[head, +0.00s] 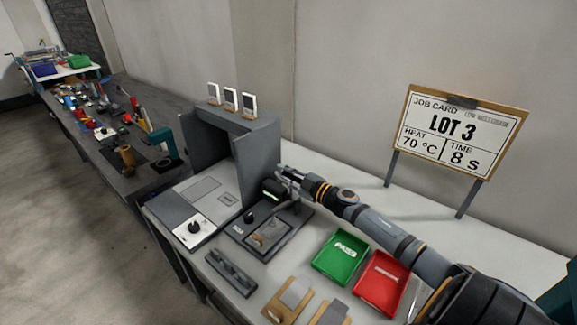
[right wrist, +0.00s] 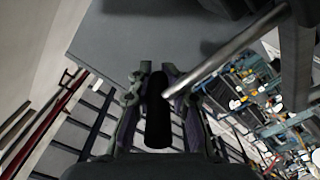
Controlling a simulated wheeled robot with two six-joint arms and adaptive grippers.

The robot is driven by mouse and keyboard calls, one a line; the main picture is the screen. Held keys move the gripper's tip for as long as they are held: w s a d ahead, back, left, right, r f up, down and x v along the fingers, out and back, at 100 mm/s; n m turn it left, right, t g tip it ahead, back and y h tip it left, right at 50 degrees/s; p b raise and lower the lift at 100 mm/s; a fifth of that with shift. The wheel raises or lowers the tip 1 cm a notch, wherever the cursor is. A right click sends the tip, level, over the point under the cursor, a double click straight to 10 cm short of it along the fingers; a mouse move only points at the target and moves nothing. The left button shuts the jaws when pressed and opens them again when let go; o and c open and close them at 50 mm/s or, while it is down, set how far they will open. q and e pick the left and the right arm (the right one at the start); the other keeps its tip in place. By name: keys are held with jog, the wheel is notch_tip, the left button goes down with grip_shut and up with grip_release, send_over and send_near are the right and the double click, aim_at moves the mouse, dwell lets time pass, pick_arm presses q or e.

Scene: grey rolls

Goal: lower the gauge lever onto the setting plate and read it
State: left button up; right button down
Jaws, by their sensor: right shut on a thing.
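My right gripper (head: 287,180) reaches in from the right to the gauge beside the grey press. In the right wrist view, its fingers (right wrist: 157,72) are shut on the black grip of the gauge lever (right wrist: 158,118). The lever's metal rod runs from the grip to the upper right. The gauge has a dark base (head: 290,228) and a black box with a lit green display (head: 272,195); its figures are too small to read. A plate (head: 270,232), apparently the setting plate, lies on the base below my gripper. My left gripper is out of view.
The grey press (head: 214,150) with its open front stands left of the gauge. A green PASS tray (head: 341,258) and a red tray (head: 381,284) lie to the right. A dark rack (head: 230,272) is in front. The job card (head: 462,131) reads LOT 3, 70 °C, 8 s.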

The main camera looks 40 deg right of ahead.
jog(key=shift+s+a, duration=0.1)
jog(key=shift+a, duration=0.1)
jog(key=shift+s+a+f+p, duration=0.2)
jog(key=shift+a+f+p, duration=0.05)
jog(key=shift+a+p, duration=0.3)
jog(key=shift+f, duration=0.1)
jog(key=c, duration=1.3)
grip_release()
notch_tip(320, 180, up, 10)
